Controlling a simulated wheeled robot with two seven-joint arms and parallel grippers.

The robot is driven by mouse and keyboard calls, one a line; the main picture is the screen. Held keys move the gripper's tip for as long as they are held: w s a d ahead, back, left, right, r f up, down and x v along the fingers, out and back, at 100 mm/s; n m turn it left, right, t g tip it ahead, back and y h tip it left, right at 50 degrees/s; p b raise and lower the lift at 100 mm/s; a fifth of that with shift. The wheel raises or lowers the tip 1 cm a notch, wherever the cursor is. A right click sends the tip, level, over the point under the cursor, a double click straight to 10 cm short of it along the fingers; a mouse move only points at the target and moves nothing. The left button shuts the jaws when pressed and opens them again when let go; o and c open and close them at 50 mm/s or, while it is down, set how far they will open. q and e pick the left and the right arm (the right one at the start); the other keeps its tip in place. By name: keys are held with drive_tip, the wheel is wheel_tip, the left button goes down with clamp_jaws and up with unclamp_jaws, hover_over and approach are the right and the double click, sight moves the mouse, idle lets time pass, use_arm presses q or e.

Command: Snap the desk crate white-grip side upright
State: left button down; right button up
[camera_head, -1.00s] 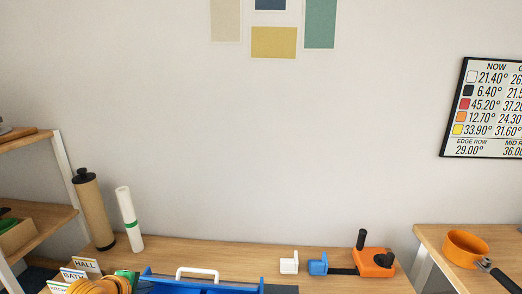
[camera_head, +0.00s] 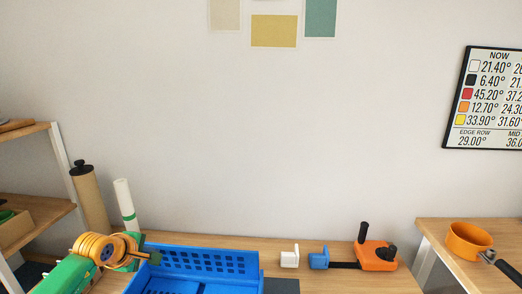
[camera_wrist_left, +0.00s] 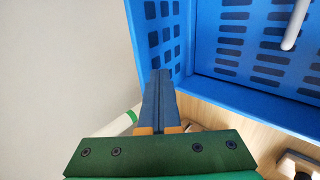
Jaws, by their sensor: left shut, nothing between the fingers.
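The blue desk crate (camera_head: 262,266) stands at the bottom middle of the head view, cut off by the lower edge. A slotted blue panel (camera_head: 205,251) stands up at its far side. In the left wrist view two slotted crate panels (camera_wrist_left: 238,82) meet at a corner, and part of the white grip (camera_wrist_left: 297,22) shows at top right. The white grip does not show in the head view now. My left gripper (camera_head: 154,258) is shut and empty at the crate's left end; its fingertips (camera_wrist_left: 160,74) are close to a panel, contact unclear. My right gripper is not in view.
On the desk (camera_head: 330,281) stand a white block (camera_head: 289,257), a blue block (camera_head: 318,258) and an orange device with black knobs (camera_head: 376,255). A brown tube (camera_head: 88,200) and a white roll (camera_head: 126,203) stand at the back left.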

use_arm(q)
wheel_tip(320, 180, up, 7)
drive_tip(key=s+p, duration=0.2)
drive_tip(key=p, duration=0.4)
drive_tip(key=shift+r, duration=0.1)
drive_tip(key=shift+s, duration=0.1)
